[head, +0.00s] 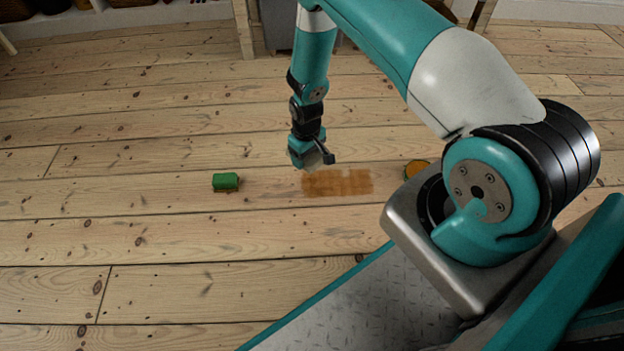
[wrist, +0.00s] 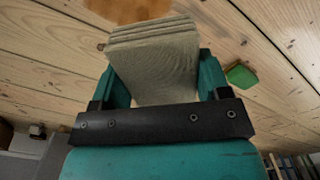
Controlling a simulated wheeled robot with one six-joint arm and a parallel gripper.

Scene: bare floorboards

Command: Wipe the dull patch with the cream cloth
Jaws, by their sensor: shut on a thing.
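My gripper (wrist: 156,75) is shut on the folded cream cloth (wrist: 155,60), which shows as a layered greyish-cream pad between the two teal fingers in the wrist view. In the head view my gripper (head: 312,160) points down just above the far left part of the dull patch (head: 340,183), a brown stained rectangle on the floorboards. The patch also shows at the top of the wrist view (wrist: 128,8), beyond the cloth. A little of the cloth shows under the gripper in the head view. I cannot tell whether the cloth touches the floor.
A green block (head: 226,182) lies on the boards left of the patch. A round orange-topped thing (head: 416,168) stands right of the patch, partly hidden by my arm. A grey box and wooden legs stand at the back. The floor at front left is clear.

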